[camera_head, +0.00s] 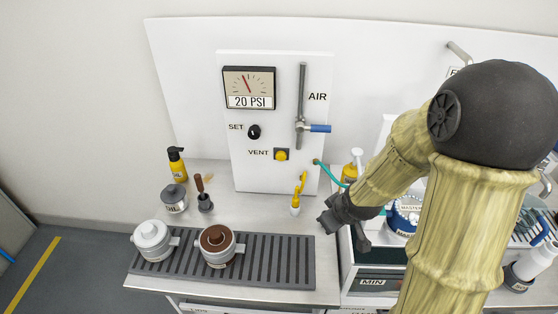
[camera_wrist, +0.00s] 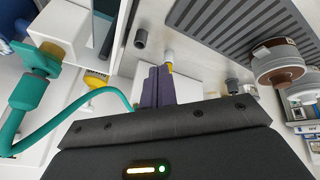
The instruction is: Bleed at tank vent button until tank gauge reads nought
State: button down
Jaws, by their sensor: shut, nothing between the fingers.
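A white panel (camera_head: 270,176) stands at the back of the bench. On it is a gauge (camera_head: 249,87) whose readout says 20 PSI, its red needle leaning left of upright. Below is a yellow button (camera_head: 281,155) labelled VENT, apart from any finger. I cannot tell whether the gauge and button belong to a tank. My gripper (camera_head: 326,219) is below and right of the button, over the bench's right end. In the wrist view its dark fingers (camera_wrist: 158,86) are together and empty. My arm hides part of the right side.
A black SET knob (camera_head: 254,132) and a blue-handled AIR valve (camera_head: 319,128) share the panel. A teal hose (camera_head: 331,171) runs right of it. A yellow-and-white bottle (camera_head: 297,198) stands left of my gripper. Two lidded pots (camera_head: 216,246) stand on the slotted tray (camera_head: 276,262).

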aim_at(281, 156)
jog(key=w+a+f+n+t+y+b, duration=0.1)
jog(key=w+a+f+n+t+y, duration=0.2)
jog(key=w+a+f+n+y, duration=0.35)
jog(key=w+a+r+n+t+y+b, duration=0.1)
jog(key=w+a+r+n+t+y, duration=0.3)
jog(key=a+r, duration=0.1)
jog(key=shift+w+a, duration=0.2)
jog(key=shift+a, duration=0.7)
jog(key=shift+w+n, duration=0.1)
jog(key=shift+n, duration=0.15)
jog(key=w, duration=0.8)
jog(key=shift+w+d, duration=0.25)
jog(key=shift+d, duration=0.05)
jog(key=shift+a, duration=0.15)
jog(key=shift+w, duration=0.1)
dwell(0.4)
jog(key=shift+w, duration=0.35)
